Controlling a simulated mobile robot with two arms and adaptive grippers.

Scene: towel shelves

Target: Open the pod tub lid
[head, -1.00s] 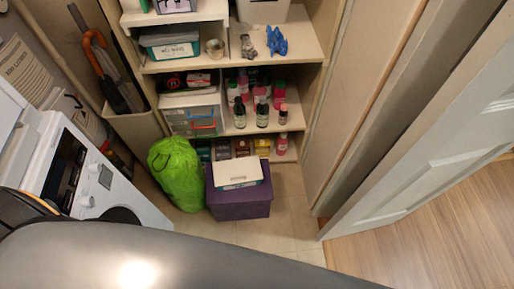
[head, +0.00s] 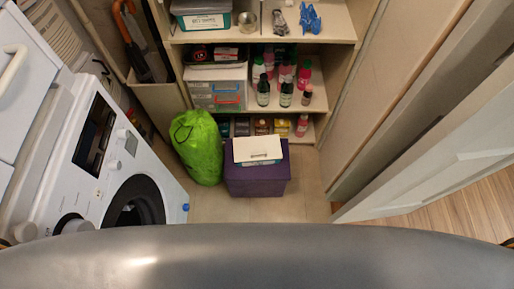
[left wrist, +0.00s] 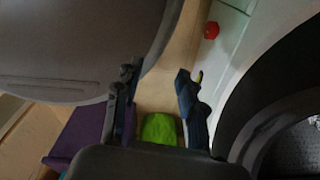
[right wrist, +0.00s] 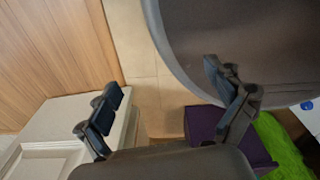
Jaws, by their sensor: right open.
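A small tub with a white lid (head: 257,149) and a teal-edged label sits on top of a purple box (head: 257,182) on the floor in the head view. I take it to be the pod tub; its lid looks shut. Both grippers are out of the head view. My left gripper (left wrist: 157,78) is open and empty in the left wrist view, with a bit of the purple box (left wrist: 84,138) at lower left. My right gripper (right wrist: 160,88) is open and empty in the right wrist view, with the purple box (right wrist: 205,122) beyond its right finger. Neither touches the tub.
A green sack (head: 196,148) stands against the box's left side. A white washing machine (head: 100,150) is on the left, an open white door (head: 440,165) on the right. Shelves (head: 325,100) with bottles and bins rise behind. The floor (head: 310,190) right of the box is clear.

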